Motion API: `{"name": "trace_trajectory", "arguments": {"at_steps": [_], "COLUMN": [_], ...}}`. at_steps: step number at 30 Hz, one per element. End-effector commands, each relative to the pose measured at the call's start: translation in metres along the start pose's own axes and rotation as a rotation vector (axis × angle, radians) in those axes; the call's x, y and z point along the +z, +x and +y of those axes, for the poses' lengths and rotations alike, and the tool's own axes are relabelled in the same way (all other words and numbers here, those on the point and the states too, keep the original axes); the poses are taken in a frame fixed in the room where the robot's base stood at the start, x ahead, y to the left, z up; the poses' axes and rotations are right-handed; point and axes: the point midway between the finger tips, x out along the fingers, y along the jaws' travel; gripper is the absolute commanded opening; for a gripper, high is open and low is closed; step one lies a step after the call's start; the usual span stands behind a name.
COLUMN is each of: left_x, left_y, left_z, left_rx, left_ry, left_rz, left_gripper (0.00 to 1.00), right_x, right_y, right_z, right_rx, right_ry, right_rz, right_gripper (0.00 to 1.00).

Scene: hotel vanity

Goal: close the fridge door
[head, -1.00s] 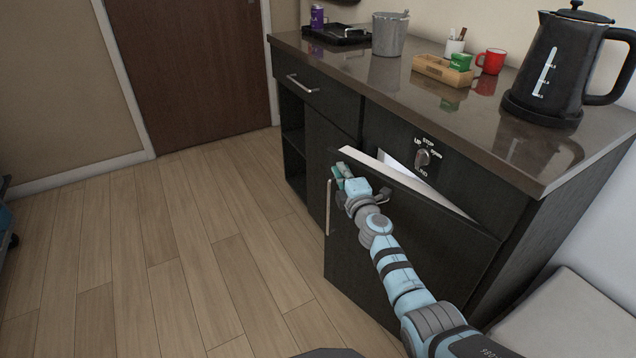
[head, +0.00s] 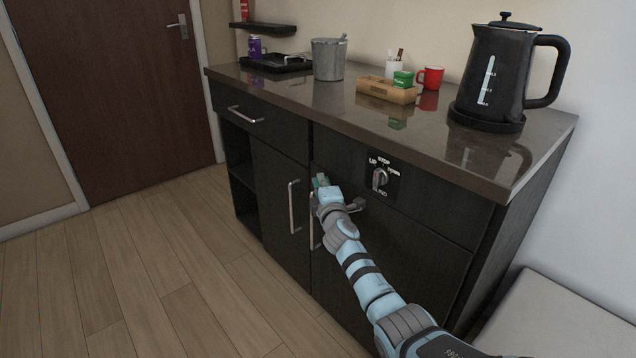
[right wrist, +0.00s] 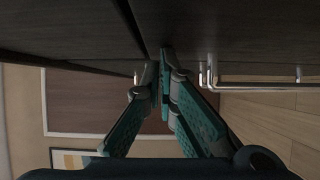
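The fridge door (head: 405,265) is the dark right-hand cabinet door under the counter. In the head view it looks flush or nearly flush with the cabinet front, and no white interior shows. Its vertical metal handle (head: 312,222) is partly hidden by my right gripper. My right gripper (head: 319,182) is at the door's upper left corner, by the seam with the neighbouring door. In the right wrist view my right gripper (right wrist: 159,72) has its fingertips together, with nothing seen between them, close to the dark panels. My left gripper is not in view.
The left cabinet door (head: 278,205) has its own handle (head: 293,207). A blind-control knob (head: 380,179) is on the panel above. The counter (head: 300,95) holds a kettle (head: 495,75), a bucket (head: 328,60) and a red mug (head: 430,77). The wooden floor (head: 160,290) at left is clear.

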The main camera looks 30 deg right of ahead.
Motion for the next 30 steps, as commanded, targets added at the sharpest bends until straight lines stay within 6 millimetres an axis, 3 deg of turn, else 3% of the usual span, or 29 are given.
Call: {"name": "trace_trajectory", "arguments": {"at_steps": [1,13,17,20,22,30], "left_x": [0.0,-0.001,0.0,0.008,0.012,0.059], "left_y": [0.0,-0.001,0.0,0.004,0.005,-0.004], "left_z": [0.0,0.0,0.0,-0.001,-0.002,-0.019], "left_rx": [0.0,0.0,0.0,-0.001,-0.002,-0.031], "left_ry": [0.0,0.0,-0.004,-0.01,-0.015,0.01], "left_rz": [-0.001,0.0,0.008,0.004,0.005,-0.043], "left_gripper": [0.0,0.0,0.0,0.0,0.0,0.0], "right_x": [0.005,0.002,-0.011,-0.032,-0.047,-0.061], "right_y": [0.002,0.002,-0.004,-0.013,-0.022,-0.095], "right_z": [0.007,0.009,0.01,0.009,0.01,0.01], "right_rx": [0.009,0.013,0.013,0.011,0.009,0.007], "right_ry": [-0.008,-0.011,-0.008,-0.007,-0.008,-0.007], "right_rz": [-0.01,-0.009,-0.004,0.003,0.006,0.005], "right_gripper": [0.0,0.0,0.0,0.0,0.0,0.0]}}
